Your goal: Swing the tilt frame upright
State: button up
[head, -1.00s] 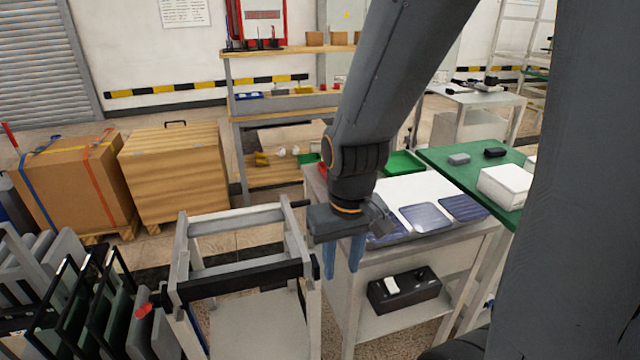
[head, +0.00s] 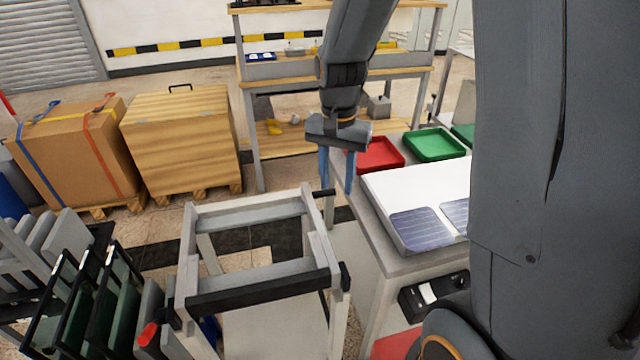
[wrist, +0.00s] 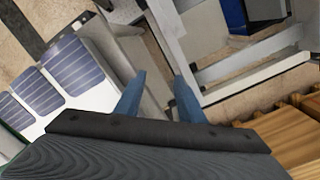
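The tilt frame (head: 250,214) is a grey rectangular frame lying roughly flat on a grey stand in the head view. A black bar (head: 258,292) crosses its near side. A short black peg (head: 324,193) sticks out at its far right corner. My gripper (head: 336,188) points down just right of that corner, with its blue fingers apart and nothing between them. The left fingertip overlaps the peg in the picture; I cannot tell if they touch. In the wrist view my open fingers (wrist: 158,100) show with grey beams of the frame (wrist: 255,55) to their right.
A white table with solar panels (head: 422,230), a red tray (head: 378,154) and a green tray (head: 435,144) stands close on the right. A wooden crate (head: 182,145) and a cardboard box (head: 80,160) stand behind left. A rack of dark panels (head: 75,310) stands near left.

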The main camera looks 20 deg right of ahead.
jog(key=w+f+m+g, duration=0.1)
jog(key=w+f+m, duration=0.1)
jog(key=w+m, duration=0.4)
jog(key=w+f+m+g, duration=0.1)
jog(key=w+f+m, duration=0.25)
jog(key=w, duration=0.45)
jog(key=shift+m, duration=0.55)
jog(key=shift+p+x, duration=1.35)
jog(key=shift+x, duration=2.05)
jog(key=shift+a, duration=0.1)
grip_shut()
